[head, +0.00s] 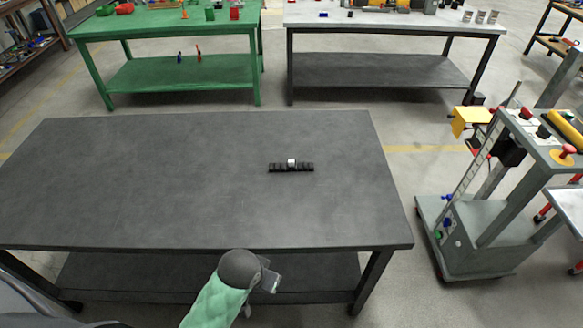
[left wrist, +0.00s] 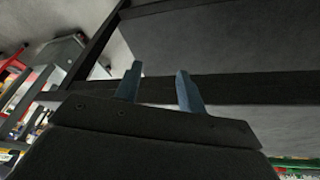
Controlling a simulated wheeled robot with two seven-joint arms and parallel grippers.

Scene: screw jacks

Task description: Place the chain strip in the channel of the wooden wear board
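A short, black, segmented strip (head: 305,168), which looks like the chain strip, lies flat on the dark table (head: 180,180), right of its middle. A small silver-white piece (head: 292,162) sits at the middle of the strip; I cannot tell what it is. I cannot make out a wooden wear board in either view. My left gripper (left wrist: 158,84) shows in the left wrist view with its two fingers apart and nothing between them. It is below or beside the table's front edge, away from the strip. My right gripper is not in view.
The rest of the dark tabletop is clear. A green table (head: 170,25) and a grey-topped table (head: 395,22) with objects stand behind. A grey wheeled machine (head: 480,225) stands on the floor to the right. My green-sleeved arm is at the front edge.

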